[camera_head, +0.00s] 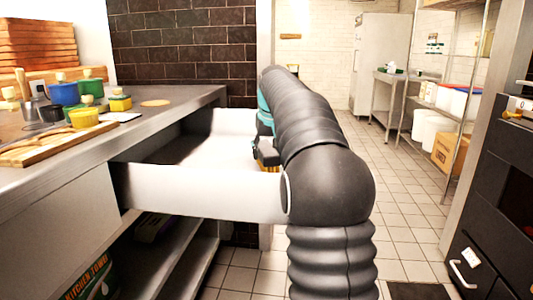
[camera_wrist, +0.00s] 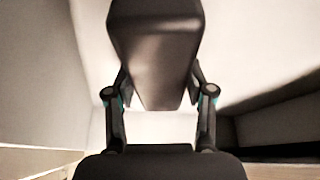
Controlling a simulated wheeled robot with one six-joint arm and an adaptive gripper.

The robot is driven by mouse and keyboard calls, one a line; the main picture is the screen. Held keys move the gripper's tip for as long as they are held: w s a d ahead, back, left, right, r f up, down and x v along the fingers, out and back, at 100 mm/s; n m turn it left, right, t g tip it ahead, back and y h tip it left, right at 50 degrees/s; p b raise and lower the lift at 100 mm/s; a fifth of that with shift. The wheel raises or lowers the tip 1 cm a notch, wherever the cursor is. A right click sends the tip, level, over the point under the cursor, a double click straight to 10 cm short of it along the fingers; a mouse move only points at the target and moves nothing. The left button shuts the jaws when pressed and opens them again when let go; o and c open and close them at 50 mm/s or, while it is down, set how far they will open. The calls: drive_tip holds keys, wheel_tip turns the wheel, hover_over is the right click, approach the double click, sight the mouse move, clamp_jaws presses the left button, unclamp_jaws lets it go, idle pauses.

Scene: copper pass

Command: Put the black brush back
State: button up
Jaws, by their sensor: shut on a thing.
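The black brush (camera_wrist: 155,50) shows in the wrist view as a dark block between my fingers. My gripper (camera_wrist: 158,88) is shut on it, one finger on each side. In the head view my gripper is mostly hidden behind my arm. A small dark part with a yellowish edge (camera_head: 268,160) shows beside the arm, over the drawer; I cannot tell if it is the brush. The drawer (camera_head: 205,190) is pulled out from under the counter, with pale walls and a pale inside. Part of its inside is hidden by my arm.
The steel counter (camera_head: 185,97) at left holds colored tubs (camera_head: 62,94), a cutting board (camera_head: 55,142) and stacked boxes (camera_head: 48,45). Shelves lie below the drawer. A black oven (camera_head: 500,190) stands at right.

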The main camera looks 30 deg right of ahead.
drive_tip(key=o, duration=1.4)
drive_tip(key=shift+f, duration=0.1)
drive_tip(key=p+v, duration=0.2)
drive_tip(key=v, duration=1)
drive_tip(key=shift+p, duration=0.4)
drive_tip(key=shift+w, duration=0.1)
